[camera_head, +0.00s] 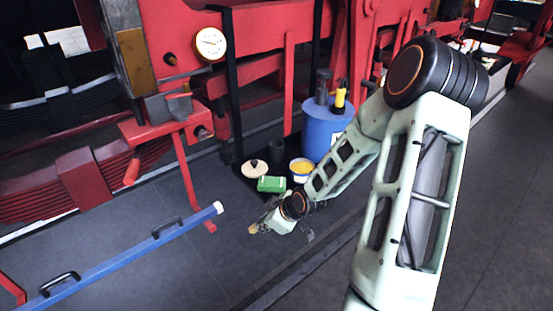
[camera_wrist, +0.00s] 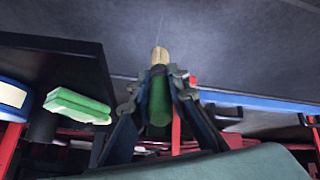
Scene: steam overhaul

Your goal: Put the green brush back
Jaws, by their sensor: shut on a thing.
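My gripper (camera_head: 268,226) is low over the dark floor, just in front of a small black stand. In the wrist view my gripper (camera_wrist: 160,86) is shut on the green brush (camera_wrist: 158,108), a round green handle between the two fingers with a tan tip sticking out beyond them. In the head view only the tan tip of the brush (camera_head: 253,229) shows; the fingers hide the rest. The brush is off any surface, as far as I can tell.
The black stand (camera_wrist: 50,62) bears a green block (camera_head: 271,184), a pale round item with a dark knob (camera_head: 254,168), a yellow-filled pot (camera_head: 301,168) and a dark cup (camera_head: 276,151). A blue drum (camera_head: 325,135) stands behind. A blue bar (camera_head: 130,255) runs left.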

